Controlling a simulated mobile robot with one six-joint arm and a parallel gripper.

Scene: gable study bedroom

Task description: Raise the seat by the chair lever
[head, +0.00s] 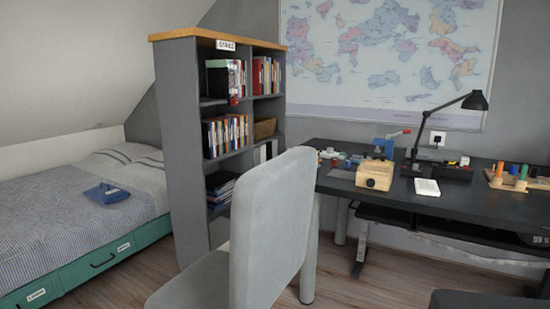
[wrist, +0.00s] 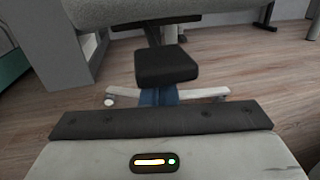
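The light grey chair stands in the near middle of the head view, with its tall backrest (head: 272,225) and part of its seat (head: 195,285) showing. In the wrist view the seat's edge (wrist: 175,10) crosses the top, with a dark bar (wrist: 130,25) under it. I cannot tell whether this bar is the lever or part of the mount. A grey column (wrist: 170,34) and pale castor legs (wrist: 207,93) show below. My gripper (wrist: 166,68), dark-tipped on a blue part, points under the seat, apparently apart from the bar. Its finger gap is hidden.
A dark desk (head: 440,205) with tools and a lamp (head: 440,125) stands behind the chair at right. A grey bookcase (head: 180,150) stands behind it at left, beside the bed (head: 60,220). Wooden floor (wrist: 235,65) is clear around the chair base.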

